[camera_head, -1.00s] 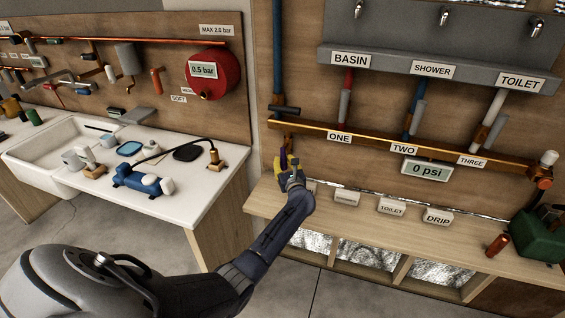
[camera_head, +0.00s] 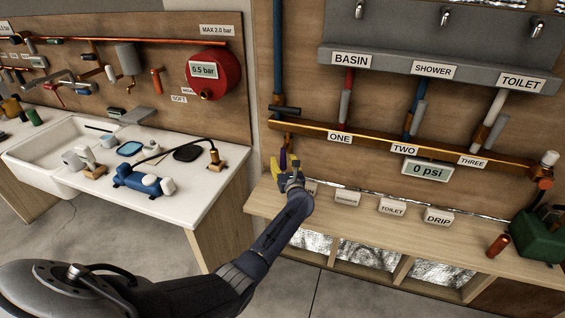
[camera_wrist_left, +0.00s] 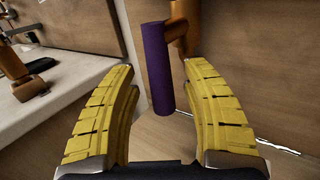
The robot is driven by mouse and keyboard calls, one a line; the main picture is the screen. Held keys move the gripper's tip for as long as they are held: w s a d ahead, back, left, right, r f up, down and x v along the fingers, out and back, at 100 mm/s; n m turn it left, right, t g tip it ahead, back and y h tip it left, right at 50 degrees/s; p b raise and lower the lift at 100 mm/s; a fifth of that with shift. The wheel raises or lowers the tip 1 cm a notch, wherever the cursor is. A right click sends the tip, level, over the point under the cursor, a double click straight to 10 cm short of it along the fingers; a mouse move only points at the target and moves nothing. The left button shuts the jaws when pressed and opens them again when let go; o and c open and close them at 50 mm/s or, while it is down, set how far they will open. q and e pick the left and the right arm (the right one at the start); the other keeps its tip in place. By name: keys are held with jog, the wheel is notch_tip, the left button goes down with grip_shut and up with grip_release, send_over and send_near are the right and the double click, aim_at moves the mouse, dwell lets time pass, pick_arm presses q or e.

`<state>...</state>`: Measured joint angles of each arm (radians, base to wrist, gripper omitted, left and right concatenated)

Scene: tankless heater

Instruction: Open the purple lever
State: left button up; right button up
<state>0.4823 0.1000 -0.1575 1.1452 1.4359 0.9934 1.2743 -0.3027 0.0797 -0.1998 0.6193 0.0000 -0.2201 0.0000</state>
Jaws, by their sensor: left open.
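The purple lever (camera_wrist_left: 158,70) hangs down from a copper pipe fitting (camera_wrist_left: 187,25) in the left wrist view. It stands between my left gripper's two yellow fingers, with a gap on both sides, and its lower end is nearer the right finger. In the head view the lever (camera_head: 283,158) is small and partly covered by the gripper. My left gripper (camera_wrist_left: 163,105) is open and empty; in the head view it (camera_head: 284,170) sits just below the left end of the copper pipe. My right gripper is not in view.
The copper manifold pipe (camera_head: 370,141) runs right along the wooden wall, above a gauge (camera_head: 427,170) reading 0 psi. A wooden bench (camera_head: 350,222) with label blocks lies below. A white counter (camera_head: 205,192) with a blue pump stands left, with open floor in front.

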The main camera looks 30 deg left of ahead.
pick_arm(q)
jog(key=v, duration=1.2)
dwell(0.4)
